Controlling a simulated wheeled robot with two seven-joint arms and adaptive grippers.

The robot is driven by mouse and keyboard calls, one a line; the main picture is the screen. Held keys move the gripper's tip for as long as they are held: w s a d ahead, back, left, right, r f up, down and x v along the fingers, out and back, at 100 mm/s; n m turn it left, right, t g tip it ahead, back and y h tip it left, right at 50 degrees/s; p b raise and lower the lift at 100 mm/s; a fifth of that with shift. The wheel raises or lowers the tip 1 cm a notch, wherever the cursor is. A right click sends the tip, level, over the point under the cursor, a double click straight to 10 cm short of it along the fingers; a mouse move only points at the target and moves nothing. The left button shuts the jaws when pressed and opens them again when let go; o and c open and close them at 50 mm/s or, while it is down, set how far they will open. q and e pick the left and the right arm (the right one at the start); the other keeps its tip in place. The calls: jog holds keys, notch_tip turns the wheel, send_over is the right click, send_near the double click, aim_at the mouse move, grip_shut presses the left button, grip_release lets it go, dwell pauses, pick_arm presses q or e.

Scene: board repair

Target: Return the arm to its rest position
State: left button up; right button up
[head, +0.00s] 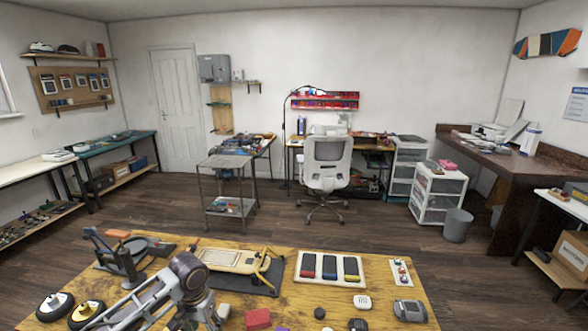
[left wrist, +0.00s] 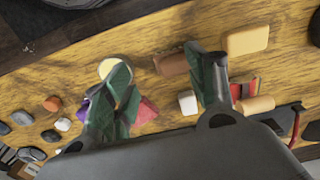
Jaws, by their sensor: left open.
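My left arm comes in from the lower left of the head view, over the near left part of the wooden workbench (head: 290,300). Its hand points down near the bottom edge, and its fingertips are hard to make out there. In the left wrist view my left gripper (left wrist: 163,75) is open, with its two green-padded fingers spread and nothing between them. I cannot tell the exact height above the bench. My right gripper is not in view.
Floor beyond the bench is open up to a chair (head: 328,165).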

pick_arm(q)
jog(key=s+d+f+m+t+h, duration=0.2)
jog(key=s+d+f, duration=0.2)
jog(key=s+d, duration=0.6)
jog(key=shift+s+a+r+n+t+y, duration=0.5)
jog(key=shift+s+a+n+t+y, duration=0.35)
jog(key=shift+s+a, duration=3.4)
jog(key=s+d+f+g, duration=0.1)
jog(key=s+f, duration=0.1)
jog(key=f, duration=1.4)
jog(key=s+f+g, duration=0.1)
jog(key=s+f, duration=0.1)
jog(key=f, duration=1.5)
jog(key=s+a+f, duration=0.1)
jog(key=s+f, duration=0.9)
jog(key=s, duration=0.1)
jog(key=s+a+f, duration=0.2)
jog(key=s+f, duration=0.8)
jog(key=s, duration=0.1)
jog(key=shift+s+a+g, duration=0.25)
jog(key=shift+a+g, duration=0.05)
jog(key=shift+g, duration=0.05)
